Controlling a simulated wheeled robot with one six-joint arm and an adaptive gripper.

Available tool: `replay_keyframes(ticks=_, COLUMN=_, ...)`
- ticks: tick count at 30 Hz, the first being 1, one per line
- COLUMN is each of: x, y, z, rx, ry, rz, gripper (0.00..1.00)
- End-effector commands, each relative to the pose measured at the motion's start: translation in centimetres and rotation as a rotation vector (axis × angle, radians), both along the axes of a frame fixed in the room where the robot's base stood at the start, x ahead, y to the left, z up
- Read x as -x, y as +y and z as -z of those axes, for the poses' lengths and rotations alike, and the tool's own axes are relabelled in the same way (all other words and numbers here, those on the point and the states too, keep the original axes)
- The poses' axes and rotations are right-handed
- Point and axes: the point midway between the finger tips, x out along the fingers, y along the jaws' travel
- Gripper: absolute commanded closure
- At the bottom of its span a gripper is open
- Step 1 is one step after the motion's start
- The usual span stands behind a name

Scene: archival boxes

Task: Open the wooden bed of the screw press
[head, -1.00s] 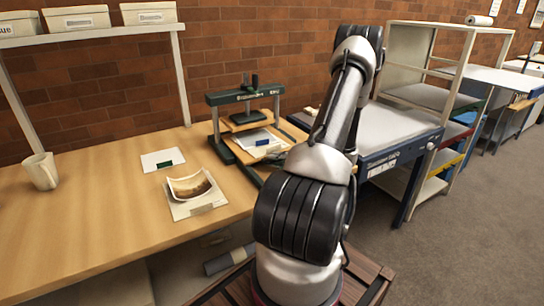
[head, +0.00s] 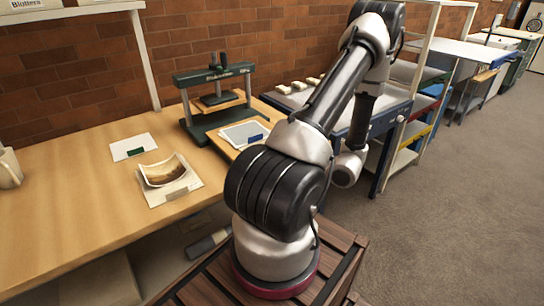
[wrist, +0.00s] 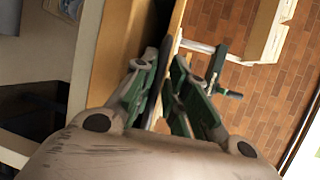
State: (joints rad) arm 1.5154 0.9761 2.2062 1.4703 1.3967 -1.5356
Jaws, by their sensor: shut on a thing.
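The screw press has a dark green frame (head: 214,75) standing on the wooden table against the brick wall. Its wooden bed (head: 236,145) juts out from the frame at the front right and carries sheets of paper (head: 244,133). In the head view my arm hides the bed's right end and my gripper. In the wrist view my gripper (wrist: 167,58) is shut on a thin edge or handle at the bed's front; exactly which part is hard to tell. The green frame (wrist: 212,78) and its screw handle show beyond the fingers there.
A curled photograph (head: 164,172) lies on a sheet on the table, with a white card (head: 133,147) behind it. A mug (head: 9,168) stands at the far left. A blue-edged table (head: 388,113) and shelving are on the right. The floor at right is clear.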

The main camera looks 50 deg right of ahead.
Motion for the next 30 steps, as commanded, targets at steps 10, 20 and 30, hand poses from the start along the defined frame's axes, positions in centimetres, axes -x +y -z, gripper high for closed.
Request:
replay_keyframes(ticks=10, x=0.0, y=0.2, z=0.6, rx=-0.005, ry=0.018, rz=-0.003, gripper=0.70)
replay_keyframes(ticks=20, x=0.3, y=-0.1, z=0.3, rx=0.000, ry=0.013, rz=0.000, gripper=0.70)
replay_keyframes(ticks=30, x=6.6, y=-1.1, z=-0.8, rx=0.002, ry=0.013, rz=0.003, gripper=0.70)
